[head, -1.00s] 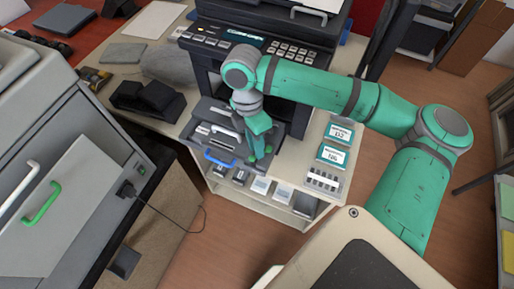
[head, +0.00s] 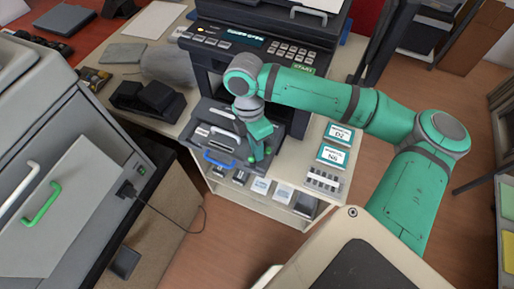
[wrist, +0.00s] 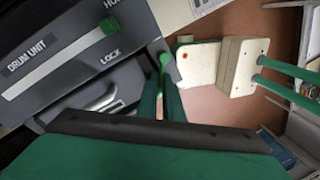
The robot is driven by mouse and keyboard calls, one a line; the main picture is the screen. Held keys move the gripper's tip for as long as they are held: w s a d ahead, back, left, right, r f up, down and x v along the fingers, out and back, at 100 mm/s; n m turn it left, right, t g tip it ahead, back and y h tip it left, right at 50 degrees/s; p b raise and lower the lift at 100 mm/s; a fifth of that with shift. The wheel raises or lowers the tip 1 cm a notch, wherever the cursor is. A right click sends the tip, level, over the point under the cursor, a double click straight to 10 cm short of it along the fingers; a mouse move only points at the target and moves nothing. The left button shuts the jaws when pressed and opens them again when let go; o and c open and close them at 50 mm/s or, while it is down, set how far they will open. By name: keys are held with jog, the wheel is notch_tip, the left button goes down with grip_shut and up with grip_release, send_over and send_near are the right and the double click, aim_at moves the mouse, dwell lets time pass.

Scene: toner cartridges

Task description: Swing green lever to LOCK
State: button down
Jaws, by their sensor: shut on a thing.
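The grey drum unit (wrist: 60,30) fills the upper left of the wrist view, with "DRUM UNIT" and "LOCK" printed on its face. A small green block sits on its pale strip (wrist: 65,62), near a partly cut-off word beginning "HO". My gripper (wrist: 163,85) is shut on a small green piece, the green lever (wrist: 165,60), beside the unit's edge on the LOCK side. The fingers hide most of the lever. In the head view my gripper (head: 258,152) points down at the printer's open front, and the lever is hardly distinguishable from the green fingers.
A blue handle (head: 220,159) lies left of my gripper in the head view. White cartridge boxes (head: 261,186) stand below it, and two labelled cards (head: 333,155) lie to the right. A grey machine (head: 50,150) with white and green handles stands at the left.

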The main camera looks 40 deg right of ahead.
jog(key=shift+w, duration=0.25)
jog(key=m, duration=0.1)
jog(key=w+m, duration=0.1)
jog(key=m, duration=0.1)
jog(key=m+y, duration=0.1)
jog(key=m, duration=0.1)
jog(key=shift+w+d+t, duration=0.2)
jog(key=shift+d+t, duration=0.1)
jog(key=shift+d, duration=0.1)
jog(key=m, duration=0.2)
jog(key=d+m, duration=0.1)
jog(key=m, duration=0.1)
jog(key=w+m, duration=0.1)
jog(key=shift+d+r+m+t+y, duration=0.1)
jog(key=shift+d+m+t+y, duration=0.2)
jog(key=shift+d+m+t, duration=0.1)
jog(key=shift+w, duration=0.1)
jog(key=c, duration=2)
grip_release()
jog(key=shift+c, duration=0.2)
